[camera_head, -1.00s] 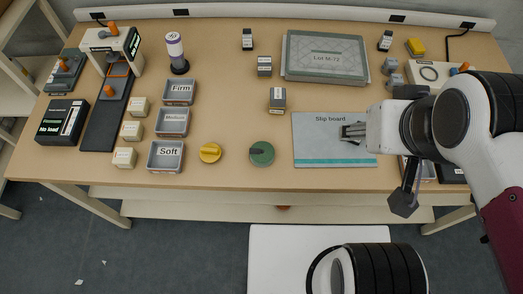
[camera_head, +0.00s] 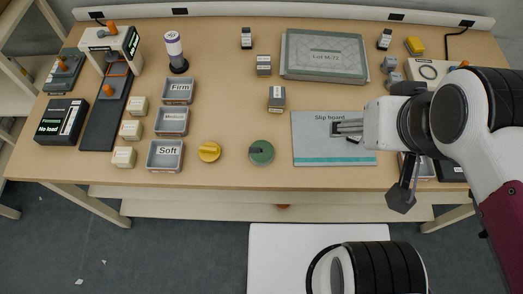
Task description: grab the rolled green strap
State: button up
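The rolled green strap (camera_head: 262,152) is a round green coil with a dark tab on its upper left. It lies on the table near the front edge, left of the slip board. My gripper (camera_head: 336,128) is over the slip board (camera_head: 310,150), right of the strap and apart from it, with its fingers pointing left. The fingers are small in this view and I cannot tell how far apart they are. I see nothing held between them.
A similar yellow roll (camera_head: 209,152) lies left of the green one. Trays marked Firm (camera_head: 178,98), Medium and Soft (camera_head: 150,163) stand further left. A small grey block (camera_head: 277,105) stands behind the green roll. The table between roll and board is clear.

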jog(key=w+a+m+t+y, duration=0.1)
jog(key=w+a+t+y, duration=0.15)
jog(key=w+a, duration=0.9)
jog(key=w+a+m+t+y, duration=0.1)
jog(key=w+a+m+y, duration=0.15)
jog(key=w+a, duration=0.9)
jog(key=a+f+m+h, duration=0.3)
jog(key=a+f, duration=0.6)
jog(key=f, duration=0.3)
jog(key=s+d+f+h, duration=0.1)
jog(key=s+f+h, duration=0.1)
jog(key=s+f, duration=0.1)
jog(key=s+f+m+h, duration=0.1)
jog(key=s+f+h, duration=0.1)
jog(key=f, duration=0.2)
jog(key=s+d+f+m+t+h, duration=0.1)
jog(key=s+f+h, duration=0.2)
jog(key=shift+s+d+f, duration=0.35)
jog(key=s+d+f+h, duration=0.1)
jog(key=s, duration=0.2)
jog(key=s+d+h, duration=0.2)
jog(key=s+d+f+h, duration=0.1)
jog(key=s, duration=0.2)
jog(key=shift+s+d+f+m+h, duration=0.15)
jog(key=shift+s+f+m+h, duration=0.15)
jog(key=shift+f+h, duration=0.1)
jog(key=shift+s+d+h, duration=0.3)
jog(key=shift+s, duration=0.2)
jog(key=shift+r, duration=0.1)
